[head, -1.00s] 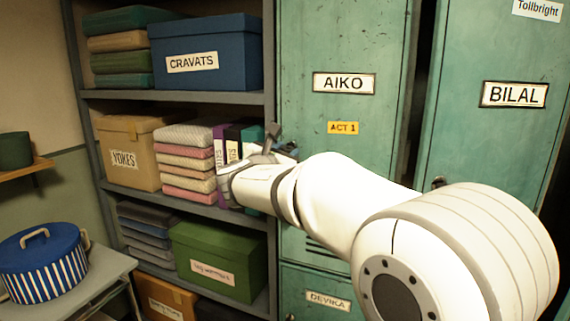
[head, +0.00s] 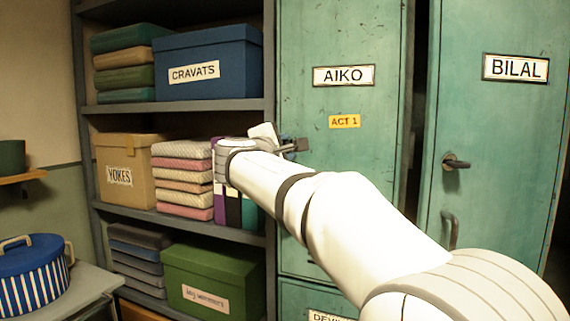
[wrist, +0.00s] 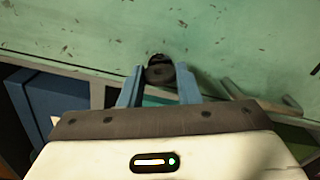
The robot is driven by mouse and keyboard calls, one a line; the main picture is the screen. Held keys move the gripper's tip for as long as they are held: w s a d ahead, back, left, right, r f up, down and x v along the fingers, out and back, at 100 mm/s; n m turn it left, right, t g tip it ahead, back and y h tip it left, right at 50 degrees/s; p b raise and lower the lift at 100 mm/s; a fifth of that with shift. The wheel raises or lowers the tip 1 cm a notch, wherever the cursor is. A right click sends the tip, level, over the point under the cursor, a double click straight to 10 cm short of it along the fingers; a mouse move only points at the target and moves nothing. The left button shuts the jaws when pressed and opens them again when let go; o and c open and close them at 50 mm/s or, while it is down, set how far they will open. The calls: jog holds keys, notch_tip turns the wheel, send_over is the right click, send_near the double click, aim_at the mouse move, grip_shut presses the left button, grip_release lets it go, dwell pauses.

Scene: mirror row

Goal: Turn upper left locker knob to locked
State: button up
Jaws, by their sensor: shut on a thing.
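The upper left locker (head: 345,50) is a scuffed green door labelled AIKO, with a yellow ACT 1 tag. My gripper (head: 300,145) is at this door's left edge, below the label. In the wrist view, the blue fingers of my gripper (wrist: 159,88) are on either side of a dark round knob (wrist: 160,70) on the green door, and they are shut on it. The knob's pointer direction is not clear in the wrist view. In the head view my gripper hides the knob.
Shelves left of the locker hold a blue CRAVATS box (head: 208,62), a YOKES box (head: 125,170), folded cloths (head: 183,180) and a green box (head: 208,280). The BILAL locker (head: 490,120) on the right has a dark knob (head: 455,163) and a handle (head: 449,230).

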jog(key=shift+f+m+b, duration=0.1)
jog(key=shift+m+b, duration=1.55)
jog(key=shift+m, duration=0.35)
jog(key=o, duration=1)
jog(key=v, duration=0.8)
jog(key=shift+w, duration=0.1)
